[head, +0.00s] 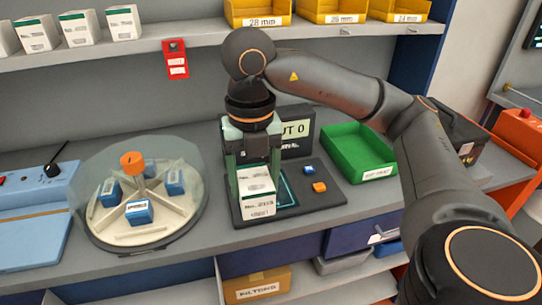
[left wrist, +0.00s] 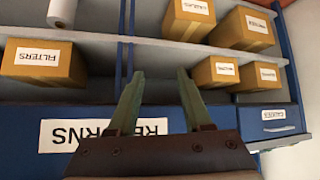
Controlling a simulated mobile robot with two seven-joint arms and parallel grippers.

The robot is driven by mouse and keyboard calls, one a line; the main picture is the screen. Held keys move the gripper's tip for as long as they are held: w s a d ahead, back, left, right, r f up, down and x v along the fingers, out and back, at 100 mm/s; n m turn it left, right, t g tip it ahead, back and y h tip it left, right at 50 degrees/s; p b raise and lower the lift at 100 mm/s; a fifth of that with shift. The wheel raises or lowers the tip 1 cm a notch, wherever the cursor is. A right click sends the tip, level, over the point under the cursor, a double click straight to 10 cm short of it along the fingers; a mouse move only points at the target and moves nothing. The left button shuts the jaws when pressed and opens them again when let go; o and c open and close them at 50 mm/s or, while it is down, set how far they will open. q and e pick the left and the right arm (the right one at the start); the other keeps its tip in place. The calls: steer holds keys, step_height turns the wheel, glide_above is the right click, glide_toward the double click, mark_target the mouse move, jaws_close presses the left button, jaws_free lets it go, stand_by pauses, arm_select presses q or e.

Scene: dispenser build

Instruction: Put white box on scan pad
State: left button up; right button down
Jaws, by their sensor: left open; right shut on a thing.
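The white box (head: 257,203), printed "No. 2113" on its front, is upright in my right gripper (head: 254,172). The gripper points down with its greenish fingers on either side of the box. The box is over the left part of the dark scan pad (head: 325,200), which has a glowing cyan outline partly hidden behind the box. I cannot tell whether the box touches the pad. My left gripper (left wrist: 160,73) is open and empty in the left wrist view, facing shelves below the counter; it does not show in the head view.
A screen (head: 297,132) stands behind the pad, partly hidden by my right arm. A green tray (head: 358,152) is to the right. A domed carousel (head: 150,218) with blue boxes is to the left. More white boxes (head: 78,28) stand on the upper shelf. A "RETURNS"-type label (left wrist: 100,133) shows low down.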

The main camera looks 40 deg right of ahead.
steer(key=shift+s+d+r, duration=0.45)
steer(key=shift+d+r, duration=0.05)
steer(key=shift+d, duration=0.1)
steer(key=shift+s+d+r, duration=0.1)
steer(key=shift+d, duration=0.25)
steer(key=w+d+f+b, duration=0.1)
steer(key=w+d+f, duration=0.1)
steer(key=w+f, duration=0.1)
steer(key=w+d+f, duration=0.3)
steer(key=w+d+f+b, duration=0.1)
steer(key=w+d+f, duration=0.2)
steer(key=w, duration=0.1)
steer(key=shift+d+b, duration=0.25)
steer(key=shift+b, duration=0.05)
steer(key=f, duration=0.3)
steer(key=shift+w+d+f, duration=0.15)
steer(key=shift+d, duration=0.05)
steer(key=shift+f, duration=0.35)
steer(key=shift+c, duration=1.4)
jaws_free()
steer(key=shift+o, duration=1.4)
arm_select(q)
steer(key=shift+w+d+f, duration=0.3)
steer(key=shift+d+f, duration=0.05)
steer(key=shift+f, duration=0.15)
steer(key=shift+w+d+f, duration=0.25)
steer(key=shift+d+f, duration=0.05)
steer(key=shift+f, duration=0.15)
